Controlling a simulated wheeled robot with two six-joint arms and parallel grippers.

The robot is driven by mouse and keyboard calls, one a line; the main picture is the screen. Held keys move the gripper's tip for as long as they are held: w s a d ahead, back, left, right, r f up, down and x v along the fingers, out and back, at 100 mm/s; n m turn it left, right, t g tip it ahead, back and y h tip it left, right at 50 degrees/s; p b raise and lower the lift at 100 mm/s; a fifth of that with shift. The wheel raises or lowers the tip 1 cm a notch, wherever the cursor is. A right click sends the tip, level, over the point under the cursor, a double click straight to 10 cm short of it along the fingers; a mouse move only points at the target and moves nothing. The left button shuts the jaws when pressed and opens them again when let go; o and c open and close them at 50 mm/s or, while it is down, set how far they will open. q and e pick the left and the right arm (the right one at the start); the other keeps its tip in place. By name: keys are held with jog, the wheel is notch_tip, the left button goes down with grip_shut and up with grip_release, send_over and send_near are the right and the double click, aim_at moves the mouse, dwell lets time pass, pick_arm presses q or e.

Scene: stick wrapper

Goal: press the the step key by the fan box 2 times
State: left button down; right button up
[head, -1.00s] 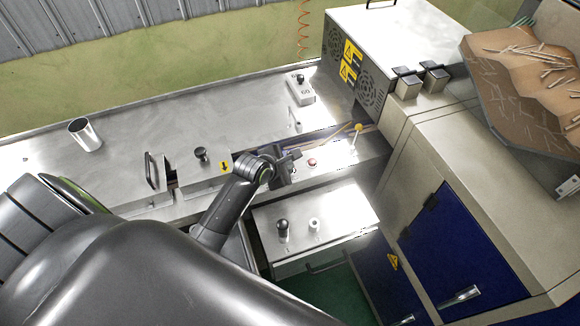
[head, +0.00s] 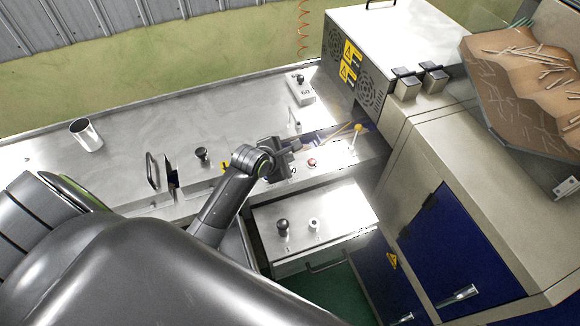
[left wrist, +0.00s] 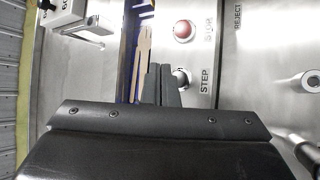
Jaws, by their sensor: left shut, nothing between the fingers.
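In the head view my left gripper (head: 296,145) is over the slot of the steel bench, and the step key is hidden or too small to make out. The fan box (head: 372,70), white-topped with round fan grilles and yellow warning labels, stands at the back right. My right gripper is not in view.
A red STOP button (left wrist: 184,31) is close to the step key; it also shows in the head view (head: 312,162). Wooden sticks (left wrist: 144,52) lie in the slot. A steel cup (head: 86,134) stands at left.

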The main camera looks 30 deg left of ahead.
pick_arm(q)
jog(key=shift+r, duration=1.75)
